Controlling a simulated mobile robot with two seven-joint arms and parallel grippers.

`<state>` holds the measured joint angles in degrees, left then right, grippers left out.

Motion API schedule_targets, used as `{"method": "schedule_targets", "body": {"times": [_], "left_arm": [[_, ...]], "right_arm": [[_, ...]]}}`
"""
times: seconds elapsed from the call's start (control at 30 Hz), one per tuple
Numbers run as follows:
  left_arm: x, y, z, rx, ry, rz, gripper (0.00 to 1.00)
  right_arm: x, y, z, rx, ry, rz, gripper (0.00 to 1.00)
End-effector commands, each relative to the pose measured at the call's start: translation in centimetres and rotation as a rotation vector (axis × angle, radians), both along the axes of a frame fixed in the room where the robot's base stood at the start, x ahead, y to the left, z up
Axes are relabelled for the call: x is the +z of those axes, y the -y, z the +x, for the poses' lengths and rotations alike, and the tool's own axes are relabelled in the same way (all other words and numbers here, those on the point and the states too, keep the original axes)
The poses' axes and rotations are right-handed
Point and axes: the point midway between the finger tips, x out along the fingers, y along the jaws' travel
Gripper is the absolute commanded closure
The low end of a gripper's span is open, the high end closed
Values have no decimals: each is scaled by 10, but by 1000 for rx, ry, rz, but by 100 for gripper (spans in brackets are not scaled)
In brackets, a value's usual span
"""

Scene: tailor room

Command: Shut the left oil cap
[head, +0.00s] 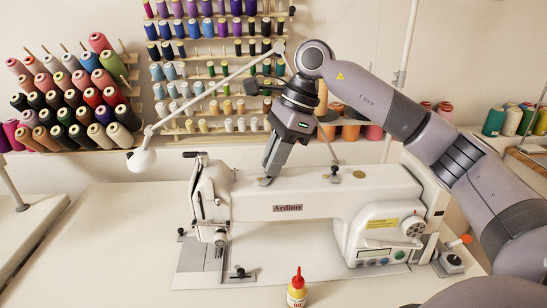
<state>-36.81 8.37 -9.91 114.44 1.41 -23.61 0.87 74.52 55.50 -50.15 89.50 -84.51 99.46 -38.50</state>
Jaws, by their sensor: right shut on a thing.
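The white sewing machine (300,200) stands on the table, with its head at the left. My right gripper (266,181) reaches down from above to the left part of the machine's top. Its fingers are shut on a small part there, which I take to be the left oil cap. The fingers hide most of it, so I cannot tell its angle. My left gripper is not in view.
A small upright piece (334,176) stands on the machine's top, right of the gripper. A white lamp (142,159) is at left. Thread racks (205,60) line the wall. The table's left part is clear.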

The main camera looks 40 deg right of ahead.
Motion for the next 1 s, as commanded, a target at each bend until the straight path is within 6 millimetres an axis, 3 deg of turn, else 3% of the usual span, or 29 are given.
{"method": "schedule_targets", "body": {"times": [1.0], "left_arm": [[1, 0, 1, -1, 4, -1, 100]], "right_arm": [[1, -6, -6, -895, 3, 1, 100]]}}
